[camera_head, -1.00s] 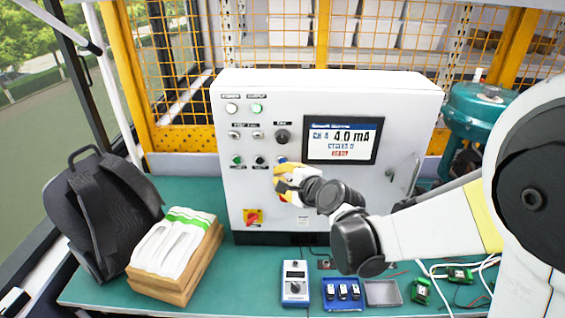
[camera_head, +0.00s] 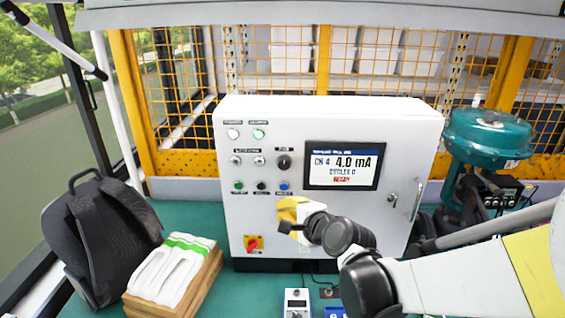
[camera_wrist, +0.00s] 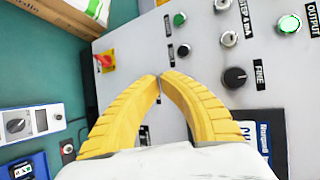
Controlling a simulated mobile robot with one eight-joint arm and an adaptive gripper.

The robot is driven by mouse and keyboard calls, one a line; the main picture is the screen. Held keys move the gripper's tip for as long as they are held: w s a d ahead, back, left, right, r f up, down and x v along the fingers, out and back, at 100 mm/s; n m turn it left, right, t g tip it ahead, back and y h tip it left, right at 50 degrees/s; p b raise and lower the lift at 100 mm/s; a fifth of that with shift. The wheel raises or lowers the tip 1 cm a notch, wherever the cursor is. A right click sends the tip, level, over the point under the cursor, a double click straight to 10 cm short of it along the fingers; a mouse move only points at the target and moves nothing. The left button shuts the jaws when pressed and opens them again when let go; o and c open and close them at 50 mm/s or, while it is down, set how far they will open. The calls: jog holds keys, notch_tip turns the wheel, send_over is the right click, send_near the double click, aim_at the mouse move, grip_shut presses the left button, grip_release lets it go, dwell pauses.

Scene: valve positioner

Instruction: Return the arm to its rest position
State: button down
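My gripper (camera_head: 293,212), with yellow fingers, is in front of the lower middle of the white control box (camera_head: 400,150), below its row of buttons. In the wrist view, the two curved yellow fingers of my gripper (camera_wrist: 160,77) come together at the tips with nothing seen between them. The gripper looks apart from the panel, though the exact gap is hard to tell. My arm reaches in from the right in the head view. The display (camera_head: 342,166) reads CH 4, 4.0 mA.
A teal valve actuator (camera_head: 485,135) stands at the right. A blue-and-white meter (camera_wrist: 30,123) lies near the panel. A red-and-yellow switch (camera_head: 253,243) is close by.

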jog(key=s+d+f+n+g+h+b, duration=0.2)
jog(key=s+d+n, duration=0.5)
jog(key=s, duration=0.5)
jog(key=s+d+f+n+g+h+b, duration=0.2)
jog(key=s+d+f+n+h+b, duration=0.2)
jog(key=s+d, duration=0.7)
notch_tip(320, 180, down, 3)
jog(key=s+n+b, duration=0.1)
jog(key=n+b, duration=0.1)
jog(key=n, duration=0.1)
jog(key=shift+s+d+g, duration=0.2)
jog(key=shift+s+g, duration=0.15)
jog(key=shift+g, duration=0.05)
